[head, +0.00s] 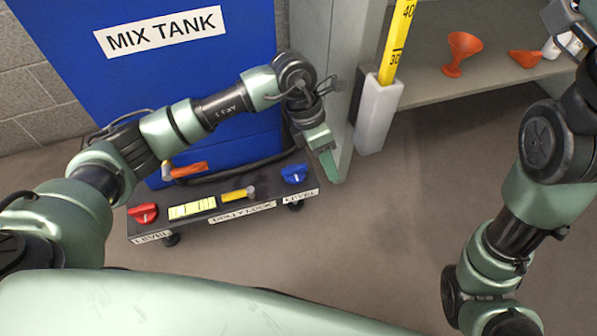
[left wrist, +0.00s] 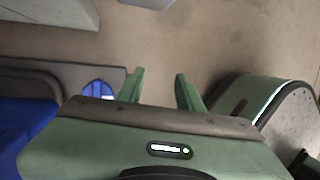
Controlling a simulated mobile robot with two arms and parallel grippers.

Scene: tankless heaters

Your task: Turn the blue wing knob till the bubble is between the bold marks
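The blue wing knob (head: 293,174) sits at the right end of a dark dolly, above a LEVEL label. It also shows in the left wrist view (left wrist: 97,88), left of the fingers. A pale yellow level vial with dark marks (head: 192,208) lies toward the dolly's left side; its bubble is too small to make out. My left gripper (head: 329,165) points down just right of the blue knob, apart from it. In the left wrist view its two green fingers (left wrist: 160,90) stand apart with nothing between them. My right arm shows at the right, but its gripper does not.
The dolly (head: 245,208) carries a red wing knob (head: 142,213), a yellow dolly lock handle (head: 238,194) and the blue mix tank (head: 190,75). An orange-handled lever (head: 185,170) sits near the tank. A yellow gauge (head: 397,40) and a shelf with orange funnels (head: 461,50) stand behind. Front floor is clear.

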